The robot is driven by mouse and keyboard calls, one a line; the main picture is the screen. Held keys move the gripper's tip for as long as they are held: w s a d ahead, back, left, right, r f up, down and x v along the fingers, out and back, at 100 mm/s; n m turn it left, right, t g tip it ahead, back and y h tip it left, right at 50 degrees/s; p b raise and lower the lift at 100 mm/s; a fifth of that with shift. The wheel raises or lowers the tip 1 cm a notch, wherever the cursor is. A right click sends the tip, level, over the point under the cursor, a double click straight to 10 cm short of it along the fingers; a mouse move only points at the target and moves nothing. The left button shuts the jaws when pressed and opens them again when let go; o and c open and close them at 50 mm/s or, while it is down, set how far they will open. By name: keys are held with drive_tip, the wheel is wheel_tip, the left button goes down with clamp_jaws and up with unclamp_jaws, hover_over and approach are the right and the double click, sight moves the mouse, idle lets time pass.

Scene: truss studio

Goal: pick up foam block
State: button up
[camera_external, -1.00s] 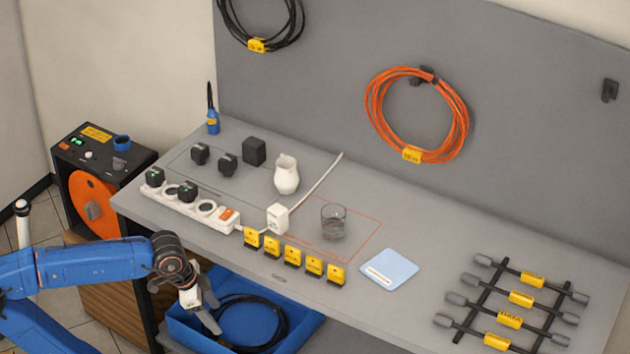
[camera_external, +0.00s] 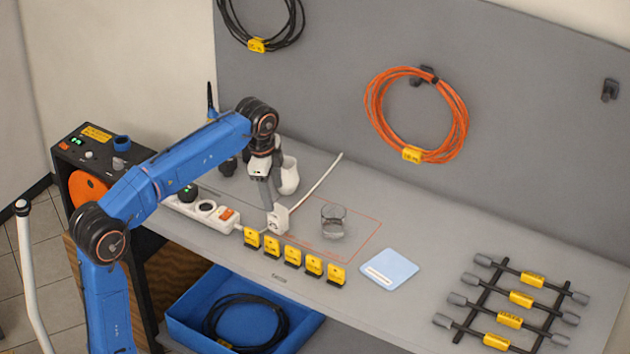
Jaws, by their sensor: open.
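The only block-like thing is a dark cube that stood at the back left of the bench a second ago. It fits the foam block, and my wrist now covers its place, so I cannot see it clearly. My gripper (camera_external: 268,203) is open and points down over the bench. In the picture its fingers lie in front of the white jug and just above the white plug adapter. I cannot tell how high they are or whether they touch anything. Nothing shows between them.
The white jug (camera_external: 290,177) is partly hidden by my gripper. The adapter (camera_external: 278,219), a glass (camera_external: 333,221) and a power strip (camera_external: 205,207) are close by. Several yellow tags (camera_external: 292,256) line the front. A pale blue pad (camera_external: 390,269) lies to the right, with clear bench around it.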

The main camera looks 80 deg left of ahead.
drive_tip(key=a+f+m, duration=0.1)
drive_tip(key=a, duration=1)
drive_tip(key=a+f+m+g, duration=0.1)
drive_tip(key=a, duration=1)
drive_tip(key=a+f+m+h, duration=0.1)
drive_tip(key=a, duration=1)
drive_tip(key=shift+w+a+f+m+g, duration=0.1)
drive_tip(key=shift+a+m+g, duration=0.05)
drive_tip(key=shift+m+g, duration=0.2)
drive_tip(key=shift+a+f, duration=0.25)
drive_tip(key=shift+f, duration=3.6)
drive_tip(key=c, duration=1.1)
